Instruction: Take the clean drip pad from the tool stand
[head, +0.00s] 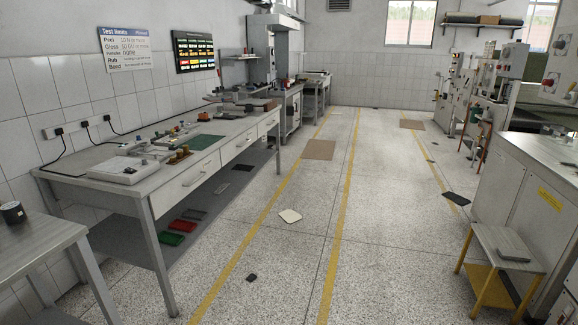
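A small stand with yellow legs and a grey slatted top (488,244) is at the lower right, next to a pale cabinet; it looks like the tool stand. A flat grey rectangular pad (512,246) lies on its top and may be the clean drip pad. A yellow lower shelf (484,283) shows under the top. A whitish flat pad (290,216) lies on the floor near the middle, and a dark flat pad (456,199) lies on the floor left of the cabinet. My gripper is not in view.
A long workbench (198,182) with instruments runs along the left wall. A grey table (35,244) stands at the lower left. The pale cabinet (530,165) and machines line the right. A small dark object (252,278) lies on the floor. The central aisle between yellow lines is mostly clear.

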